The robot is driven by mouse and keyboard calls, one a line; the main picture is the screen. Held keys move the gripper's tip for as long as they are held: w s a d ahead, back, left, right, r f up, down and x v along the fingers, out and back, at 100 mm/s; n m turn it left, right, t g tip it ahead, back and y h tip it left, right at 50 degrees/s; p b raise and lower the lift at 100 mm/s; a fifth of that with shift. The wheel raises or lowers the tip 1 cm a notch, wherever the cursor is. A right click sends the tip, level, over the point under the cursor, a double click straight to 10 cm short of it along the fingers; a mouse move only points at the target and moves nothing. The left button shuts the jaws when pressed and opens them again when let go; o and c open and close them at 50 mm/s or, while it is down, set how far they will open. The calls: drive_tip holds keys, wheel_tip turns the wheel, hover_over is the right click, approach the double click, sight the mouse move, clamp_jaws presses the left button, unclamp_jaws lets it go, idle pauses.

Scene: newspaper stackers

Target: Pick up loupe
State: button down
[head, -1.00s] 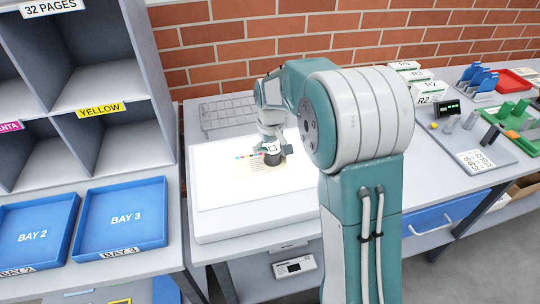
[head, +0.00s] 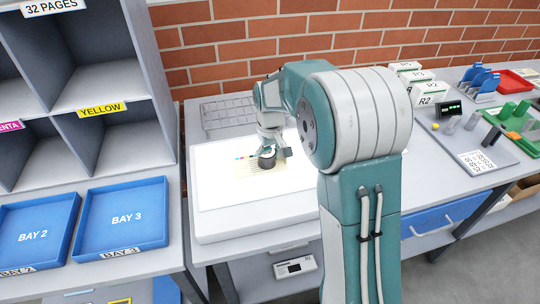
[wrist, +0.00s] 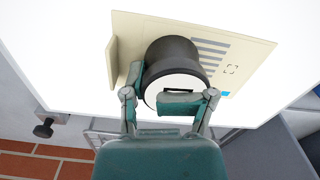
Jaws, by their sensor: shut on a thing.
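The loupe is a short black cylinder with a pale end face; it shows in the wrist view (wrist: 172,56) and as a small dark shape in the head view (head: 267,162). My gripper (wrist: 170,99) has one finger on each side of the loupe and is shut on it. In the head view my gripper (head: 272,153) is low over the light table, partly hidden by its own wrist. The loupe is over a cream printed sheet (wrist: 245,55); whether it touches the sheet, I cannot tell.
The sheet lies on a glowing white light table (head: 225,188). Blue trays (head: 122,215) and a shelf stand left. White boxes (head: 430,93) and a tool board (head: 470,145) are right.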

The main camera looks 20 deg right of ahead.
drive_tip(key=shift+r, duration=0.25)
wheel_tip(320, 180, up, 3)
drive_tip(key=shift+f, duration=0.2)
drive_tip(key=s+a+r, duration=0.3)
drive_tip(key=s+r, duration=0.6)
drive_tip(key=s, duration=0.4)
drive_tip(key=shift+s+r, duration=0.35)
drive_tip(key=shift+r, duration=0.05)
drive_tip(key=shift+c, duration=1.4)
unclamp_jaws()
